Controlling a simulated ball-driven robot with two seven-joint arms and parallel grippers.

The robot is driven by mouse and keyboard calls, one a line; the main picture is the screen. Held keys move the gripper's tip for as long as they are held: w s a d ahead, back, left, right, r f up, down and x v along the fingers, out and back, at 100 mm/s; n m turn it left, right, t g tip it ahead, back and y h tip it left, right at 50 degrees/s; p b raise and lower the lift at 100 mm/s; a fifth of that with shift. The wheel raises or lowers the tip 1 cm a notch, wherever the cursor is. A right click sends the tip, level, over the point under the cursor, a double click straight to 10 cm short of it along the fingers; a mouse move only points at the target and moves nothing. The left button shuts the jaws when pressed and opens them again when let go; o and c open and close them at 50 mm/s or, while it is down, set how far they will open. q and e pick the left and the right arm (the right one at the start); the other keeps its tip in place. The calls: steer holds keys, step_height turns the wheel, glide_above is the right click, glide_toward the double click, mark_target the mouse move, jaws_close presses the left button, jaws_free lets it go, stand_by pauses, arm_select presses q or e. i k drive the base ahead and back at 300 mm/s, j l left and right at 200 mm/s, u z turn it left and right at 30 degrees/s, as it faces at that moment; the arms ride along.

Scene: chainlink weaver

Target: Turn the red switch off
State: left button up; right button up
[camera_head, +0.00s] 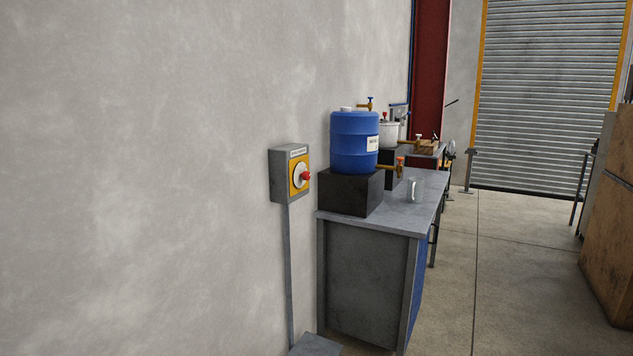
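The red switch (306,176) is a small red knob on a yellow plate. The plate sits on the front of a grey box (279,178) fixed to the wall, left of a workbench. A white label is above the knob. The knob's exact turn position is too small to tell. Neither of my grippers shows in the head view.
A grey workbench (368,277) stands right of the switch box, with a blue barrel (352,143) on a black block (348,192) and a clear mug (414,190). A grey conduit (288,270) runs down the wall. Open floor (500,270) lies to the right, before a roller shutter (545,95).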

mark_target(306, 175)
steer(key=i+l+u, duration=0.15)
steer(key=i+l, duration=0.5)
steer(key=i, duration=0.05)
